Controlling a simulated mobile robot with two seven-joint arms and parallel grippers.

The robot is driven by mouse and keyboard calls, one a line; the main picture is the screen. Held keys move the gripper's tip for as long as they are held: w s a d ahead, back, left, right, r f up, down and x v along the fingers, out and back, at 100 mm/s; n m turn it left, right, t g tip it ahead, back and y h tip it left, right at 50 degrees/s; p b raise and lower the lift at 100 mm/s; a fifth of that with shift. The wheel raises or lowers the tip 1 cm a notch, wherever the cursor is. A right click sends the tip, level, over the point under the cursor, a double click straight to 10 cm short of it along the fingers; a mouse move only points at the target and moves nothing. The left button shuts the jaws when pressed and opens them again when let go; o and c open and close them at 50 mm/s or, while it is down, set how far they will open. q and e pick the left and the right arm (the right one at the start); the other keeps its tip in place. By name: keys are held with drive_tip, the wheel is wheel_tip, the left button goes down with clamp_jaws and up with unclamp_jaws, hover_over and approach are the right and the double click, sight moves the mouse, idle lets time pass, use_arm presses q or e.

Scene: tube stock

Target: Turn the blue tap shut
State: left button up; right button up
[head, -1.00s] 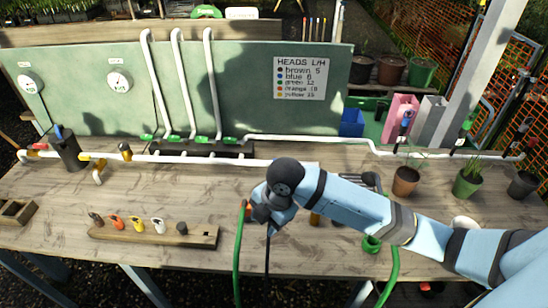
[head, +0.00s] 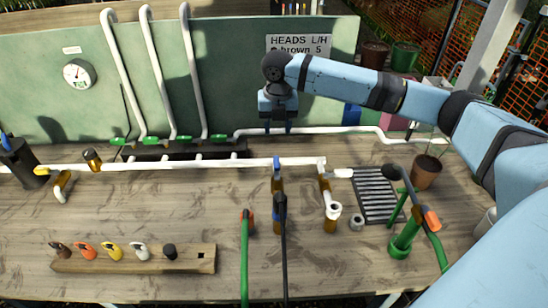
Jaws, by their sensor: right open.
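Small blue parts, which seem to be the blue tap (head: 277,162), sit at the white pipe's branch in the middle of the bench. Below it, a brown fitting leads to a black hose (head: 284,240) with a blue piece near its top. My right gripper (head: 278,127) points down, with its fingers apart and nothing between them. In the picture it is just above the blue tap, over the rear white pipe. It looks apart from the tap. I cannot tell which way the tap's handle is set. My left gripper is not in view.
A green hose (head: 244,260) with an orange end stands left of the black hose. A white-capped branch (head: 333,210), a slatted drain (head: 375,195) and a green stand (head: 403,242) are to the right. A wooden rack (head: 135,260) of coloured heads lies front left.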

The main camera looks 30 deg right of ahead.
sight(277, 160)
drive_tip(key=f, duration=1.2)
drive_tip(key=shift+w+f, duration=0.1)
drive_tip(key=shift+w, duration=0.1)
drive_tip(key=shift+c, duration=0.3)
clamp_jaws()
